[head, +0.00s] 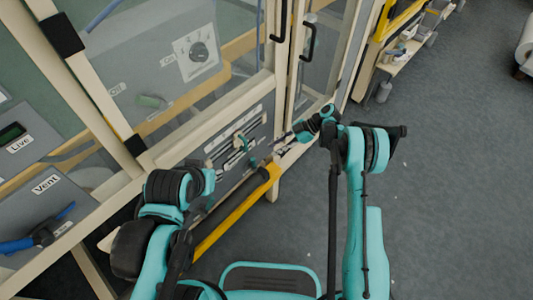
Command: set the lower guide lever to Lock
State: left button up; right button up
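A small teal lever (243,142) sits on the low grey panel (228,158) of the machine, beside white label strips. I take it for the lower guide lever; its labels are too small to read, so I cannot tell its setting. My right gripper (278,146) is just right of the lever, near the panel's right end. Its fingers look spread and empty, apart from the lever. My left arm is bent at the lower left, in front of the machine; its gripper does not show.
A yellow rail with a dark roller (232,200) runs below the panel. Glazed doors with black handles (308,42) stand above. At left are plates marked Live (20,143) and Vent (46,184), with a blue lever (38,238). The grey floor at right is mostly clear.

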jog(key=shift+w+d+r, duration=0.15)
jog(key=shift+d+r, duration=0.25)
jog(key=shift+d, duration=0.1)
